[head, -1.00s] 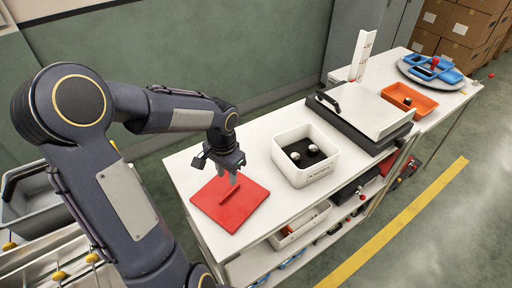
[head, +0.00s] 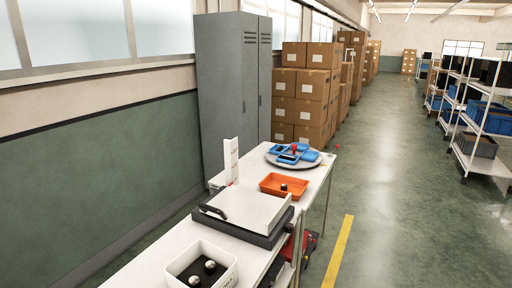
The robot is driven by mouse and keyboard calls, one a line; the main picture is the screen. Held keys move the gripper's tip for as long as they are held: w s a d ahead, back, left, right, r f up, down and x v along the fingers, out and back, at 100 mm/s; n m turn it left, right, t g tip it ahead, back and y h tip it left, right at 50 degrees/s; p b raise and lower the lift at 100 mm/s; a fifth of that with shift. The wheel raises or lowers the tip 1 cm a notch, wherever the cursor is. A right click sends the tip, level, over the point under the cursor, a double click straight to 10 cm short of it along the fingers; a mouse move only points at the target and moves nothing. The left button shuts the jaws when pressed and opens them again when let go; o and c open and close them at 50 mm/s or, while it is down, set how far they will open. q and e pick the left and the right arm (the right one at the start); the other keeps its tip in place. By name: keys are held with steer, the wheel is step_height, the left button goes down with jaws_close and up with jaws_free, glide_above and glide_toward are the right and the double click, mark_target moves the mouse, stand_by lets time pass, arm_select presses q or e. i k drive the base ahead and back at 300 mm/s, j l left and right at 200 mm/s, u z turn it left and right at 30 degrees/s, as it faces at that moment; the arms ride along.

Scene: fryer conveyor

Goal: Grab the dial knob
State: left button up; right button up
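No part is clearly recognisable as the dial knob. Two round silvery knob-like pieces (head: 210,266) sit on a dark base inside a white bin (head: 228,274) at the bottom of the head view. A small dark piece with a pale top (head: 284,187) lies in an orange tray (head: 268,183) farther along the table. Neither of my grippers is in view.
A white-lidded dark unit (head: 250,214) with a black handle stands between the bin and orange tray. A white upright panel (head: 231,160) stands behind. Blue trays (head: 289,158) sit on a round grey stand. Floor right of the yellow stripe (head: 340,250) is clear.

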mark_target(210, 267)
steer(key=i+l, duration=0.3)
steer(key=i+u, duration=0.1)
steer(key=u, duration=0.25)
steer(key=i+l+u, duration=0.1)
steer(key=u, duration=0.3)
steer(key=l+u, duration=0.2)
steer(key=u, duration=0.85)
steer(key=i+l, duration=0.05)
